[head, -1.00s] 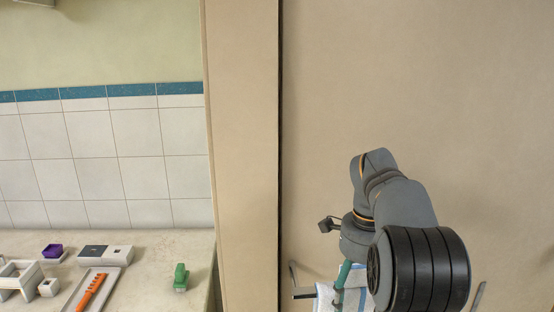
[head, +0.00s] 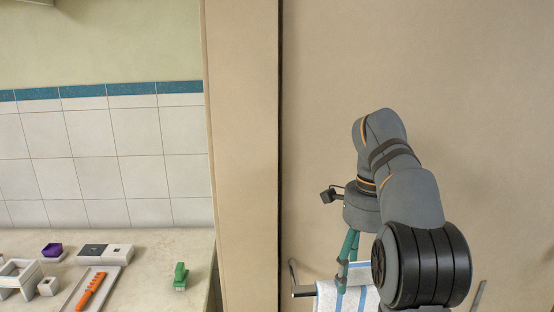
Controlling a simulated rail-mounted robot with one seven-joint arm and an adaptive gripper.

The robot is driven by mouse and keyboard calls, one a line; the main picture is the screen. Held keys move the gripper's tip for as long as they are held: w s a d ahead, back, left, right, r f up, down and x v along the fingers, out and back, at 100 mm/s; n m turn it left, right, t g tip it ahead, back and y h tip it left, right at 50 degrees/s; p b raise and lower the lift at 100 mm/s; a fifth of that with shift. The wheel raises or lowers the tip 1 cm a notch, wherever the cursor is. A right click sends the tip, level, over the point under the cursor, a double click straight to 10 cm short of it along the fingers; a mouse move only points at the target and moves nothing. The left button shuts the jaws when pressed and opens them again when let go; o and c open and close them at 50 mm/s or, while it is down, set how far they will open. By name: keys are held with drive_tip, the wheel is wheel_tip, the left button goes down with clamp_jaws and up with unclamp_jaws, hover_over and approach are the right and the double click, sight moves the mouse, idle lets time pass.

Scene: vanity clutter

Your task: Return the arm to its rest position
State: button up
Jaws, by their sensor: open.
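My arm is at the right of the head view, folded in front of the beige wall panel. My gripper (head: 342,285) hangs below the wrist with its teal fingers pointing down, open and with nothing visible between them. It is in front of a white towel with blue stripes (head: 328,298) that hangs on a dark rail (head: 302,295). I cannot tell whether the fingers touch the towel. The lower part of the towel is cut off by the frame, and part of it is hidden behind my arm.
A counter at the left holds a green brush (head: 180,276), an orange comb (head: 91,291) on a tray (head: 112,280), a purple item (head: 52,249), a grey and white box (head: 118,252) and a white stand (head: 18,270). A beige post (head: 242,150) separates counter and panel.

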sight(359, 288)
wheel_tip(359, 288, up, 4)
drive_tip(key=shift+s+d+r, duration=0.1)
drive_tip(key=shift+r, duration=0.5)
drive_tip(key=shift+s+f, duration=0.1)
drive_tip(key=shift+f, duration=0.35)
drive_tip(key=f, duration=1.1)
drive_tip(key=shift+a+f, duration=0.15)
drive_tip(key=shift+a, duration=0.05)
drive_tip(key=r+p, duration=0.7)
drive_tip(key=r, duration=0.1)
drive_tip(key=r+p, duration=0.8)
drive_tip(key=shift+w+r, duration=0.2)
drive_tip(key=shift+r, duration=0.1)
drive_tip(key=shift+d+f, duration=0.15)
